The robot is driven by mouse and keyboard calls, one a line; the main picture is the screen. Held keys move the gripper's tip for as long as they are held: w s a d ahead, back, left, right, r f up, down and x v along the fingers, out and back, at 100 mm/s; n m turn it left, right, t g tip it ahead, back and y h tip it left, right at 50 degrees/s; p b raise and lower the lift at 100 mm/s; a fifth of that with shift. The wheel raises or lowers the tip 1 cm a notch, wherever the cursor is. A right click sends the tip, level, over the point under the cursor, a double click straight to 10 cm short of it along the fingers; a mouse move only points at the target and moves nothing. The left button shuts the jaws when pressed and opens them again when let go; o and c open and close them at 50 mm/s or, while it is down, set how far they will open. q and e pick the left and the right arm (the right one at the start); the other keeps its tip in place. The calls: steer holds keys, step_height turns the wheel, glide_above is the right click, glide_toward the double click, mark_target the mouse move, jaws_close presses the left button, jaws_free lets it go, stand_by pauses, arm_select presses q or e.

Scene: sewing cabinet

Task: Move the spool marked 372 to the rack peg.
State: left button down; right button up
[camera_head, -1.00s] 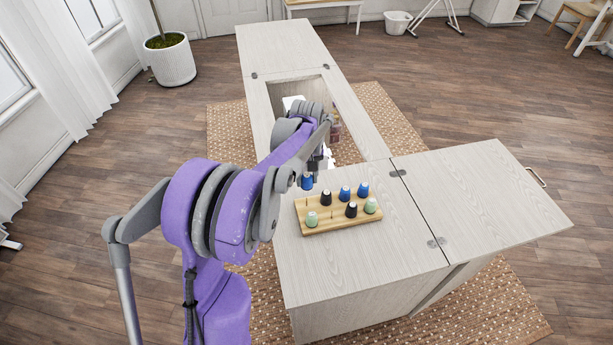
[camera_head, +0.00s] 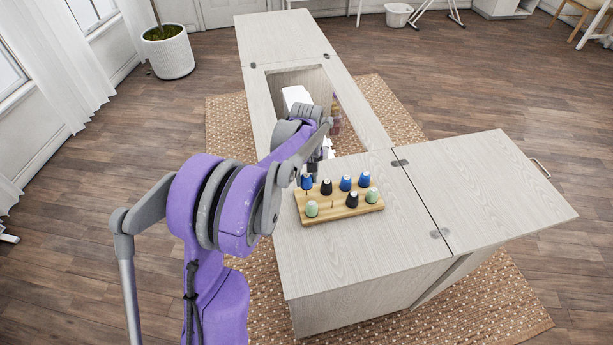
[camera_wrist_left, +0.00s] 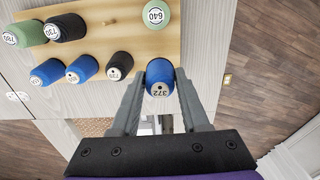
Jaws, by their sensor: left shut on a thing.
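The spool marked 372 (camera_wrist_left: 160,86) is blue with a white top, and its label faces the left wrist camera. My left gripper (camera_wrist_left: 160,76) is shut on it, one finger on each side. In the head view this blue spool (camera_head: 307,183) is upright at the back left corner of the wooden rack (camera_head: 340,213), with a thin peg showing just below it. I cannot tell whether the peg tip is inside the spool. Another bare peg (camera_head: 332,204) stands in the front row. My arm hides most of the gripper in the head view. My right gripper is out of view.
Other spools stand on the rack: a green one marked 640 (camera_wrist_left: 155,14), a black one (camera_head: 326,187), a blue one (camera_head: 346,183) and several more. The rack rests on the pale cabinet top (camera_head: 350,260). An opening with a white machine (camera_head: 296,97) lies behind. The right leaf (camera_head: 485,190) is clear.

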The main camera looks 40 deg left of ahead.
arm_select(q)
steer(key=shift+f+b, duration=0.95)
steer(key=shift+f, duration=0.6)
steer(key=shift+c, duration=1.6)
jaws_free()
step_height(320, 180, up, 11)
steer(key=shift+p, duration=0.3)
steer(key=shift+f, duration=0.1)
steer(key=s+d+r+m+t+p, duration=0.1)
steer(key=s+d+m, duration=0.1)
steer(key=s+d, duration=0.3)
steer(key=s+d+r+m+t, duration=0.1)
steer(key=s+d+r+m, duration=0.15)
steer(key=d, duration=0.45)
steer(key=s+d+f+m+t, duration=0.1)
steer(key=s+d+f+m, duration=0.1)
steer(key=s, duration=0.4)
steer(key=s+d+f+m+t+p, duration=0.1)
steer(key=s+d+f+m+t, duration=0.1)
steer(key=s+d+f+m, duration=0.1)
steer(key=s+d+m, duration=0.1)
steer(key=s+d, duration=0.1)
steer(key=s, duration=0.1)
steer(key=shift+s+d+f, duration=0.2)
steer(key=shift+d+f, duration=0.05)
steer(key=shift+d, duration=0.15)
